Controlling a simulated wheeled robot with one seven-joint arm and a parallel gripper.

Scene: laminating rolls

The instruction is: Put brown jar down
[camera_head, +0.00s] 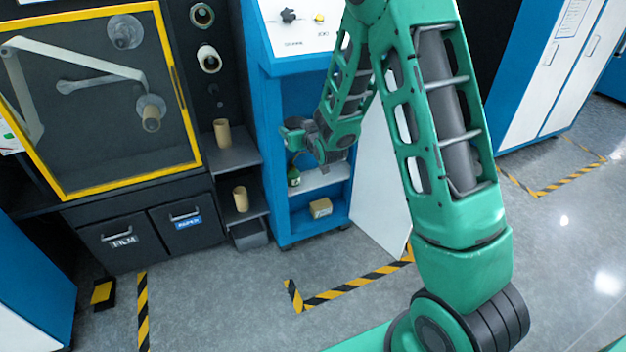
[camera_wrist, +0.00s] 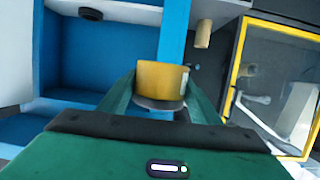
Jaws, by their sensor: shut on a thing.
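The brown jar (camera_wrist: 162,78) is a yellow-brown cylinder with a pale label patch and a dark lower rim. In the wrist view it sits between the two green fingers of my gripper (camera_wrist: 160,92), which is shut on it. In the head view my gripper (camera_head: 298,138) is at the front of the blue cabinet (camera_head: 276,215), above its white shelf (camera_head: 322,178). I cannot make out the jar in the head view. In the wrist view nothing shows under the jar that clearly supports it.
A small dark green item (camera_head: 293,177) shows by the shelf's left end. A tan box (camera_head: 320,208) lies on the cabinet's lower level. Cardboard rolls (camera_head: 222,133) stand on dark shelves to the left. A white panel (camera_head: 383,185) stands at the cabinet's right.

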